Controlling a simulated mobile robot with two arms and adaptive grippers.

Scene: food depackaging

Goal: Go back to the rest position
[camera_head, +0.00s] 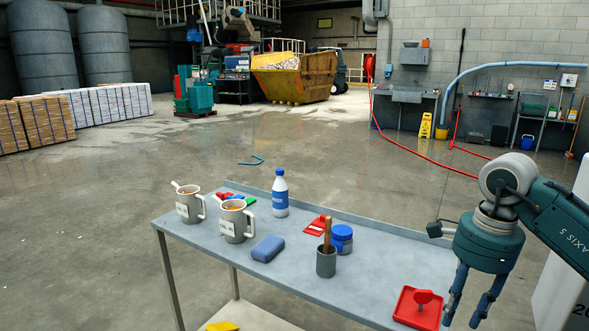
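My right gripper (462,322) hangs over the right end of the grey metal table (385,277), its two fingers pointing down and spread apart, with nothing between them. A red square piece with a knob (417,308) lies on the table just left of the fingers. The arm comes in from the right edge. My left gripper is not in view.
The table holds two labelled mugs (189,205) (234,222), a bottle (280,194), a blue block (268,249), a grey cup (326,263) with a stick, and a blue jar (342,240). Open wet floor (330,160) lies behind. A yellow skip (300,78) stands farther back.

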